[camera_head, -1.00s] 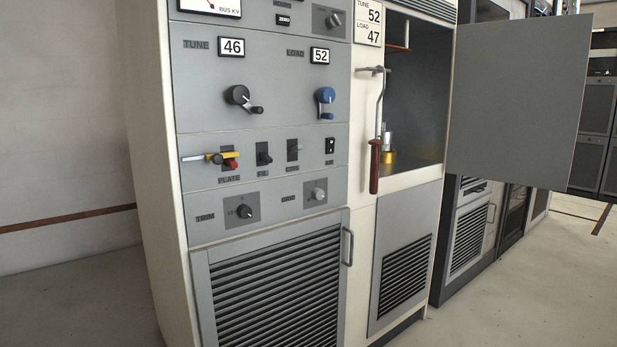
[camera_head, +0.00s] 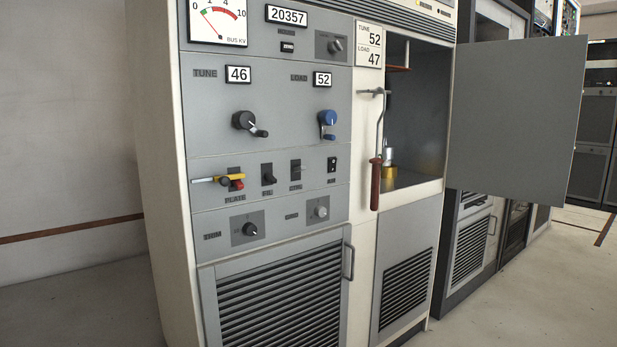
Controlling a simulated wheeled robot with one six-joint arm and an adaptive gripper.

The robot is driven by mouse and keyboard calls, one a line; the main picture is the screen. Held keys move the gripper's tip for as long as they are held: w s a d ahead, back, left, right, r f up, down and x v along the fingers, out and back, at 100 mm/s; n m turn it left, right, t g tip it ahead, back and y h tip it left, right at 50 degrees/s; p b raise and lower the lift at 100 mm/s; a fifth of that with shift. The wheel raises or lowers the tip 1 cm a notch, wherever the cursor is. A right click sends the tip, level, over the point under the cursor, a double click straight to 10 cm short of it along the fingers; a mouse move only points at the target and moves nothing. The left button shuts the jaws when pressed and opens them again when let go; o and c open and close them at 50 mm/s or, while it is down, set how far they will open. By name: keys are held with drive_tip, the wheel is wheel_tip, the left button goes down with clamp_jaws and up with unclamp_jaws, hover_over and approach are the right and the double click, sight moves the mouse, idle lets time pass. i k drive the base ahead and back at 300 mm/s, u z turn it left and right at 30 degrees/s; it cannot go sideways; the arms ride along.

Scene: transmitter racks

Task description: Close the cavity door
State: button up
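The cavity door (camera_head: 513,118) is a flat grey panel. It stands wide open, swung out to the right of the cavity opening. The cavity (camera_head: 416,105) is a dark recess in the cream cabinet, with a brass and silver cylindrical part (camera_head: 388,165) inside at the lower left. A metal rod with a red-brown grip (camera_head: 375,185) hangs from a hook on the cabinet face just left of the opening. My gripper is not in view.
The control panel (camera_head: 270,150) with knobs, cranks and switches lies left of the cavity. A louvred lower door (camera_head: 280,290) has a handle. More racks (camera_head: 470,245) stand behind the open door. The floor (camera_head: 520,300) at the lower right is clear.

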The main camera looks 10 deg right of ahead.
sight(515, 103)
drive_tip(key=z, duration=1.95)
drive_tip(key=i, duration=5.7)
drive_tip(key=u, duration=3.15)
